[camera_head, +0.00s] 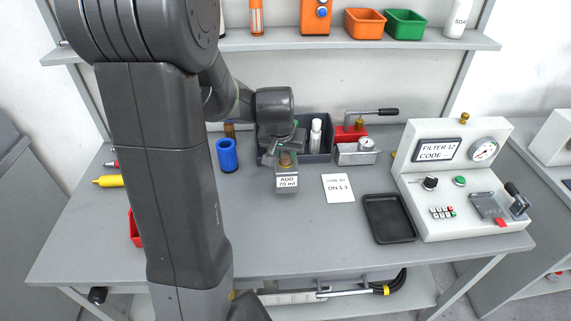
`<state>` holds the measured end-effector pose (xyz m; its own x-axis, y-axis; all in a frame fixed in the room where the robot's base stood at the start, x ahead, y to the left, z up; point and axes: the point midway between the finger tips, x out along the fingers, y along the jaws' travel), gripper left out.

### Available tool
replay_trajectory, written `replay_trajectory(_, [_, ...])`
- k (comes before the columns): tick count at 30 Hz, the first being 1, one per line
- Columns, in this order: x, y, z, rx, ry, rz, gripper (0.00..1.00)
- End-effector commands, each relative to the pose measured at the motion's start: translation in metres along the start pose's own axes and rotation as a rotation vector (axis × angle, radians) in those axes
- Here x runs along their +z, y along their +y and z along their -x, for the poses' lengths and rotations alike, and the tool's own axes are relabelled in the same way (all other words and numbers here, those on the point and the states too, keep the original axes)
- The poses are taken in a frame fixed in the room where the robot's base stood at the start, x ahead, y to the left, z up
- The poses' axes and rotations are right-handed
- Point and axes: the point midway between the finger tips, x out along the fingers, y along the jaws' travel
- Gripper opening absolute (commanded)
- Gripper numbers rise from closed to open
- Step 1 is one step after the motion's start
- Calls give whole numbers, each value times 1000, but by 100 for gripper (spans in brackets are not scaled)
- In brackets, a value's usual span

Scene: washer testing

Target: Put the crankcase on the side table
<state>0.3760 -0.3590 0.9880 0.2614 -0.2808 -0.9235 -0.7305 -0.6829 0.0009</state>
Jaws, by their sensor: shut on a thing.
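My gripper (284,157) points down over the middle of the workbench, shut on a small grey block with a brass-coloured top and a white label reading "ADD 70 ml"; this looks like the crankcase (287,190). The fingers hide part of its top. I cannot tell whether its bottom touches the bench. A separate grey table (556,178) is partly visible at the right edge, and another grey surface (22,185) at the left edge. I cannot tell which is the side table.
The workbench (290,240) holds a blue cup (227,155), a white card (338,188), a black tray (388,218), a white test console (465,190) and a red-based lever tool (352,132). A shelf (400,43) with bins spans the back. The bench's front middle is clear.

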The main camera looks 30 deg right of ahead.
Motion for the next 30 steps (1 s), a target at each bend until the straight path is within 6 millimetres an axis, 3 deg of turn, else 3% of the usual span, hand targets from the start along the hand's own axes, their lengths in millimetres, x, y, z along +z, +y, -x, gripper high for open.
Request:
replay_trajectory(10, [13,0,-33,0,2,0,0])
replay_trajectory(23, [15,0,-38,-1,4,0,0])
replay_trajectory(24, [16,0,-39,0,1,0,31])
replay_trajectory(27, [16,0,-38,0,0,0,49])
replay_trajectory(30, [16,0,-38,0,0,0,49])
